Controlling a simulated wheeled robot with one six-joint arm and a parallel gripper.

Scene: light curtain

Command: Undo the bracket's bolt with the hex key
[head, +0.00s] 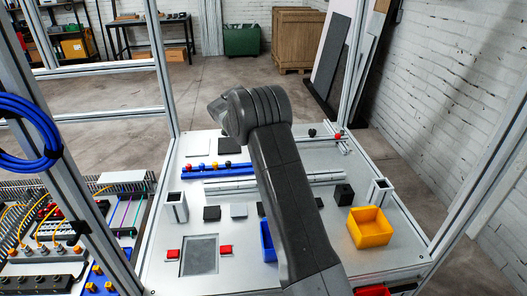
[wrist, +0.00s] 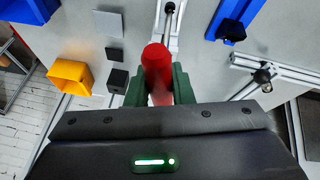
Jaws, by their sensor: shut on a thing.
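In the wrist view my gripper (wrist: 158,90) has its two green fingers closed on a red handle (wrist: 156,62), which I take for the hex key's. Whether this is the task's bracket is unclear. In the head view my own arm covers the middle of the bench, and the fingers and held handle cannot be made out.
A yellow bin (head: 370,227) stands at the bench's right, near a black block (head: 343,194). A blue rail (head: 215,171) with coloured balls lies left of my arm. A dark knob (head: 312,133) sits at the back. Frame posts enclose the bench; its front left holds a grey panel (head: 199,255).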

